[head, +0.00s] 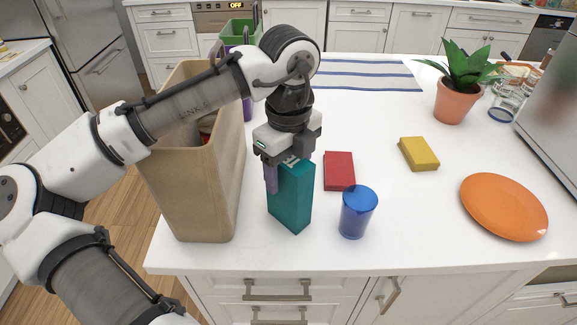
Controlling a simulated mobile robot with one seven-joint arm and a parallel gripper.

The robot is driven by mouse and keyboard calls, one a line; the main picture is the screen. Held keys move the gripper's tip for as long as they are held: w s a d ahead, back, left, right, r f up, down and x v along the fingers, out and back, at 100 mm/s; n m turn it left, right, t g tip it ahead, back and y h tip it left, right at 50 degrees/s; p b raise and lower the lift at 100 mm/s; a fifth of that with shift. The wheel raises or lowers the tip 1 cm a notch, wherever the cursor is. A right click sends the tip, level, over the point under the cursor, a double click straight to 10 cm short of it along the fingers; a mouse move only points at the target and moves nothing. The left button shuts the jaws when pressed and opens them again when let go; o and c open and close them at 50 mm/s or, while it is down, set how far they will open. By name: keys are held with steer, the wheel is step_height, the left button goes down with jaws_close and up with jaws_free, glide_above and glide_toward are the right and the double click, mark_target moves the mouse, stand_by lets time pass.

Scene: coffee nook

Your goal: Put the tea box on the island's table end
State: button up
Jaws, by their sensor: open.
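A tall teal box (291,203), which looks like the tea box, stands upright on the white island top (400,215) near its front edge. My gripper (289,170) points down right at the top of the box, with its jaws open. One finger shows at the box's left side; the other finger is hidden. I cannot tell whether the fingers touch the box.
A tall tan bag (195,195) stands close left of the box. A blue cup (357,212) stands close right. A red block (339,171), yellow block (419,154), orange plate (503,206) and potted plant (455,102) lie farther right. The front middle is clear.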

steer(key=shift+r, duration=0.1)
step_height(320, 180, up, 12)
steer(key=shift+r, duration=0.1)
stand_by(0.4)
